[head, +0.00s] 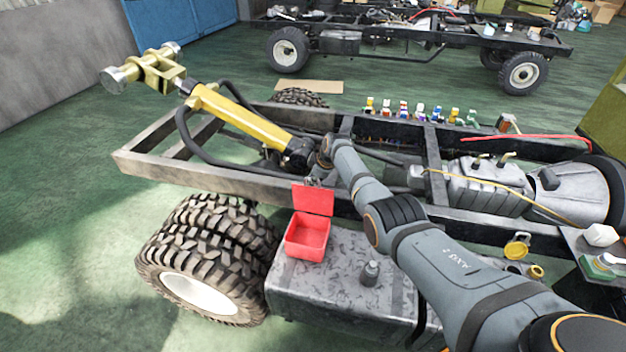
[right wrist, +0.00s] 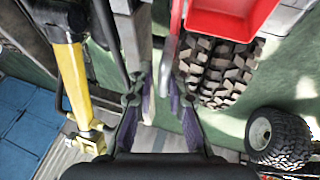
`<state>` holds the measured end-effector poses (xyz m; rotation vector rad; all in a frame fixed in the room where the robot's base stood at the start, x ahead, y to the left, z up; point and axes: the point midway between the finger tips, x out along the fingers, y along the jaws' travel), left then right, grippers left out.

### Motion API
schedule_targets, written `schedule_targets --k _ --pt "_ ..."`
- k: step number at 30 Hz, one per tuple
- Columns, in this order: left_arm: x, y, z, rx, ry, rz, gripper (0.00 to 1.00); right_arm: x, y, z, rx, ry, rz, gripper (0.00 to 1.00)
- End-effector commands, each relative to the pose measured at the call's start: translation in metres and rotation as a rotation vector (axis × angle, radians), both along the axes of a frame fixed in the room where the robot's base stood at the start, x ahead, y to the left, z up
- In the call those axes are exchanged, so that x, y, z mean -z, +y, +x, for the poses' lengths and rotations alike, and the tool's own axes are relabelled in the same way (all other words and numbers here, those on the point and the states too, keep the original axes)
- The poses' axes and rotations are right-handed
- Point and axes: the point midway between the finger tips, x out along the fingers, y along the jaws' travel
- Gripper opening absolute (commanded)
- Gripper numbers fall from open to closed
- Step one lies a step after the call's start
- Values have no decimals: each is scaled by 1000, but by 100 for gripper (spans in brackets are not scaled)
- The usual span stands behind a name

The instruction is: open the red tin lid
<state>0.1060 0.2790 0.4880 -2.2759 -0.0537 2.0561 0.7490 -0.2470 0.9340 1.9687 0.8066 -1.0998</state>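The red tin (head: 306,236) sits on the grey speckled tank beside the chassis. Its red lid (head: 313,199) stands up at the back edge, so the tin is open and its inside shows. My right gripper (head: 314,181) is at the top edge of the lid, small and partly hidden by the lid. In the right wrist view the two fingers (right wrist: 162,80) are apart with a gap between them. The tin (right wrist: 228,20) shows at the top there, with the lid's thin red edge (right wrist: 176,16) just beyond the fingers. I cannot tell whether they touch. My left gripper is out of view.
The chassis rail (head: 235,178) runs behind the tin. A yellow cylinder (head: 240,118) lies beyond the rail. A large tyre (head: 205,255) is left of the tank.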

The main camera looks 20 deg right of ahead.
Motion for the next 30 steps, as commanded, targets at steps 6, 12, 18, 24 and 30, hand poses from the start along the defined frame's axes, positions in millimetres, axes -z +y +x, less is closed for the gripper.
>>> schedule_targets --k 6,12,18,24,30 --pt "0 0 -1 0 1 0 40 0 3 0 -3 -1 4 33" --pt "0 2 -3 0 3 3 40 0 3 0 -3 0 5 33" --pt "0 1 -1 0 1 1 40 -12 0 -4 -1 -4 4 33" --pt "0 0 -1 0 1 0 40 -40 -7 -20 -2 -5 1 33" --pt "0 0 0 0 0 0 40 -79 -16 -40 -1 -3 1 33"
